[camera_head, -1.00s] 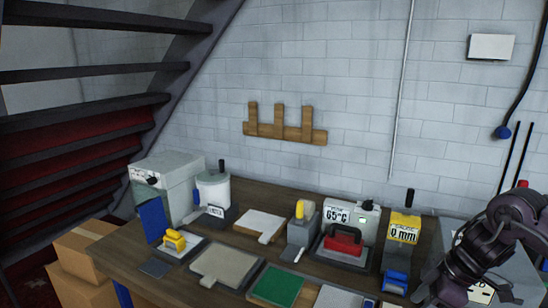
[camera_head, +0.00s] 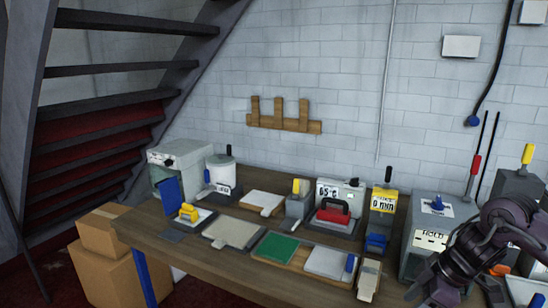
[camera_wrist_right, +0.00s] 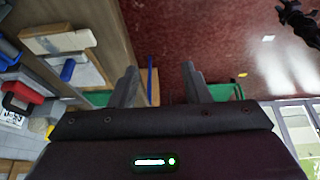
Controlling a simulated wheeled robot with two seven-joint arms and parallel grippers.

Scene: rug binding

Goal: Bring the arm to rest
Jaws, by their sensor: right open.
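My right arm (camera_head: 475,250) is dark and jointed and comes in at the lower right of the head view, in front of the bench's right end. Its fingertips are hard to make out there. In the right wrist view my right gripper (camera_wrist_right: 161,82) has its two grey fingers apart, with nothing between them. The fingers are clear of the bench items. A dark jointed part in that view's upper right corner may be my left arm; no left fingers can be made out.
The wooden bench (camera_head: 175,250) carries a red-handled tool (camera_head: 334,211), a green pad (camera_head: 277,247), a yellow gauge (camera_head: 383,199) and a grey box (camera_head: 421,255) close to my right arm. Cardboard boxes (camera_head: 108,262) stand left. Red floor (camera_wrist_right: 225,45) shows beyond the fingers.

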